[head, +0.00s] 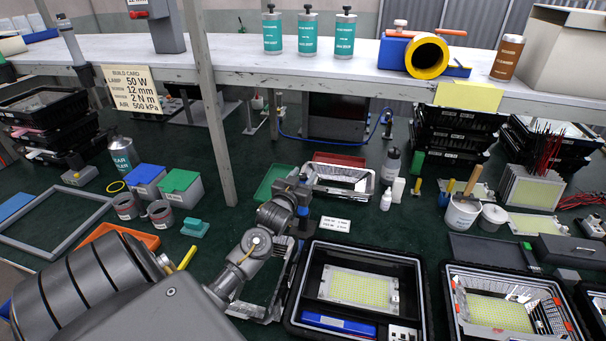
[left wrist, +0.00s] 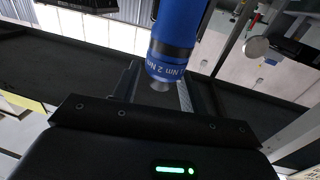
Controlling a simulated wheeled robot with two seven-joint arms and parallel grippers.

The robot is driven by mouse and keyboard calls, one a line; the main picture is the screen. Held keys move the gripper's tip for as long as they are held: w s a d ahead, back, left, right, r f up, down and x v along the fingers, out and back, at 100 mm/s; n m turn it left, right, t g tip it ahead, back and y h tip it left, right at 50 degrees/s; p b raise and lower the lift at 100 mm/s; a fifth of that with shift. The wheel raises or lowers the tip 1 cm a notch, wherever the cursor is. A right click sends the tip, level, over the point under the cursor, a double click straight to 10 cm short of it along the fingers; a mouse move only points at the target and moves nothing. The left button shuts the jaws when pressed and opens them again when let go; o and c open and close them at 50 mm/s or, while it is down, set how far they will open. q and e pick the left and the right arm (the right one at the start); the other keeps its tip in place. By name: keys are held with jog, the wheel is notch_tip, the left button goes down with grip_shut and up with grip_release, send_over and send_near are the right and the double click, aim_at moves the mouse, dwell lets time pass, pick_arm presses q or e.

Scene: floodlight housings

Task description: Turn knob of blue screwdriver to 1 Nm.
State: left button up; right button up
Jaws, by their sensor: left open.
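The blue screwdriver (left wrist: 178,40) hangs down from the top of the left wrist view. Its blue knob (left wrist: 166,68) at the lower end bears the marks "1 Nm" and "2 Nm". Which mark is set cannot be told. My left gripper (left wrist: 158,92) is open, with one finger on each side below the knob; contact cannot be made out. In the head view my left gripper (head: 290,186) is in mid-picture, beside a small dark blue part (head: 303,196) that looks like the screwdriver. My right gripper is not in view.
A build card (head: 133,90) on the shelf edge reads driver 2 N m. An open case (head: 411,262) with a yellow LED panel lies in front, right of my arm. A white shelf (head: 225,58) runs across the back on a grey post. Black trays (head: 452,130) stand at the right.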

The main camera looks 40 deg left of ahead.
pick_arm(q)
jog(key=shift+w, duration=0.15)
grip_shut()
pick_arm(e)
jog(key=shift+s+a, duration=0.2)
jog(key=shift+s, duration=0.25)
pick_arm(q)
jog(key=shift+y, duration=0.3)
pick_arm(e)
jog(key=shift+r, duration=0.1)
